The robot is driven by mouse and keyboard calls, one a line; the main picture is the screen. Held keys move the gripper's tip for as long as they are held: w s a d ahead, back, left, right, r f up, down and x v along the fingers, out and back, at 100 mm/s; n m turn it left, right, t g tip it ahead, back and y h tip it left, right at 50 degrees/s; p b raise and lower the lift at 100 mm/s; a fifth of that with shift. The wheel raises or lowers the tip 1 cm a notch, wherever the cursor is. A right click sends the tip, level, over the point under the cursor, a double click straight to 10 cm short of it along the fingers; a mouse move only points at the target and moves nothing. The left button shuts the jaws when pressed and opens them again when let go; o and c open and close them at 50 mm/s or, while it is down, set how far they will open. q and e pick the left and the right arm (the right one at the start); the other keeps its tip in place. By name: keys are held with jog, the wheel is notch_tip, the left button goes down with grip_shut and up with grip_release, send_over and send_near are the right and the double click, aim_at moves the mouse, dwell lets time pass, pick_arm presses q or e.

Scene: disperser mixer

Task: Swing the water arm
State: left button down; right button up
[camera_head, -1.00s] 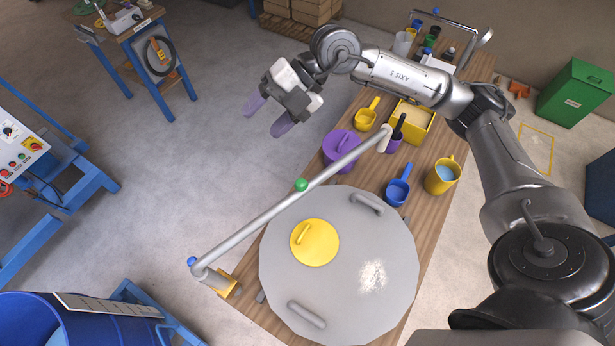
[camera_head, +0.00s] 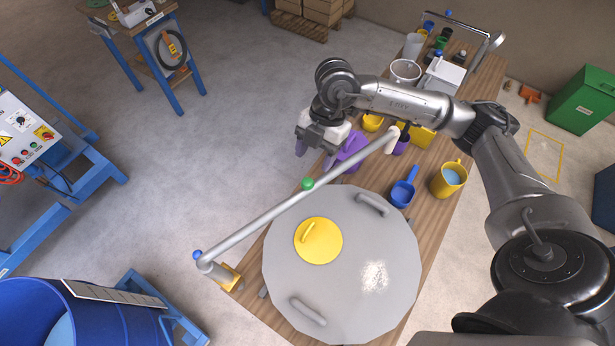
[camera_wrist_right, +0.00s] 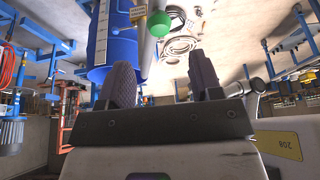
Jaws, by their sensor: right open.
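The water arm (camera_head: 265,219) is a long grey pipe slanting above the large round grey lid (camera_head: 350,290). It has a green knob (camera_head: 307,183) near its middle, a blue cap (camera_head: 197,255) at its lower-left end and a pale upper-right end. My right gripper (camera_head: 315,155) points down beyond the pipe, up from the green knob in the picture, with purple fingers partly hidden. In the right wrist view my right gripper (camera_wrist_right: 163,78) is open and empty, with the green knob (camera_wrist_right: 159,25) ahead between the fingers. My left gripper is not in view.
A purple pot (camera_head: 349,148), a blue scoop (camera_head: 403,189) and a yellow jug (camera_head: 449,179) stand on the wooden table near the lid. A yellow cap (camera_head: 318,241) lies on the lid. A blue barrel (camera_head: 75,315) stands lower left.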

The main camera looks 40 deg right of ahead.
aim_at(308, 180)
jog(key=p+x, duration=0.1)
jog(key=x, duration=0.7)
grip_shut()
dwell(0.6)
